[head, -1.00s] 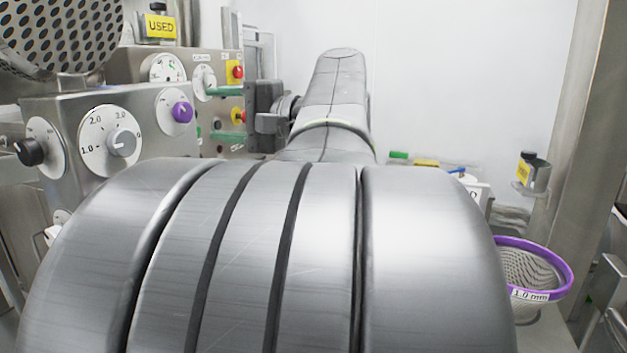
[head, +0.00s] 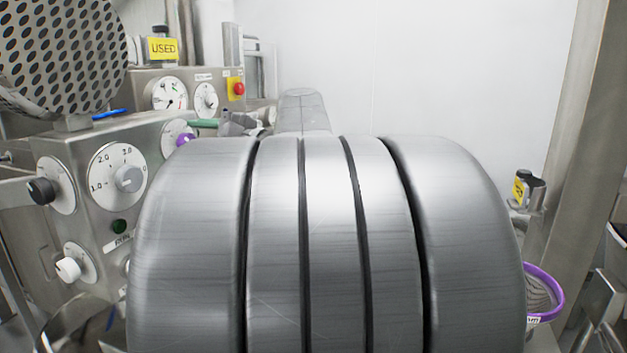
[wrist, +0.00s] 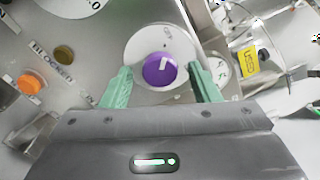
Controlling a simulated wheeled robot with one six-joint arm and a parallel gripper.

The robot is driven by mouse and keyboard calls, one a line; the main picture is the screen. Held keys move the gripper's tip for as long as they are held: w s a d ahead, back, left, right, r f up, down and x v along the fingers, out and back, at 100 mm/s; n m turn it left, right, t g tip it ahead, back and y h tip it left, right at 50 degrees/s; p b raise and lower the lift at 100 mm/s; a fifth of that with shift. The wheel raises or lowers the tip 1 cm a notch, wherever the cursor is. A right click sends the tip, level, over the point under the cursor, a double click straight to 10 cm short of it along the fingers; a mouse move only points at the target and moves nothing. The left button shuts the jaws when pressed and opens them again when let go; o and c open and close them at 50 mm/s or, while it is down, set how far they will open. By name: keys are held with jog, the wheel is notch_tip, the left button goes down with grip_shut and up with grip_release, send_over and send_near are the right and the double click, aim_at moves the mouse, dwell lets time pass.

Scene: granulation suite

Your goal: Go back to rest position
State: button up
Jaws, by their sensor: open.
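My gripper (wrist: 160,85) shows in the wrist view with its two green fingers spread apart and nothing between them. Beyond the fingertips, a purple knob (wrist: 160,70) on a white dial stands on the steel panel, framed by the open jaws. I cannot tell the exact gap to it. In the head view my large grey arm links fill the middle, and a green fingertip (head: 203,123) shows behind them near the partly hidden purple knob (head: 185,139). Most of the gripper is hidden there.
The steel control panel (head: 85,150) with a black knob (head: 41,191) and a white knob (head: 68,269) stands at left. A yellow "USED" label (head: 163,49) is behind it. A purple-rimmed sieve (head: 546,292) is partly hidden at right. An orange button (wrist: 30,84) shows in the wrist view.

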jog(key=shift+m+p, duration=3.65)
jog(key=shift+m, duration=0.35)
jog(key=shift+f, duration=0.1)
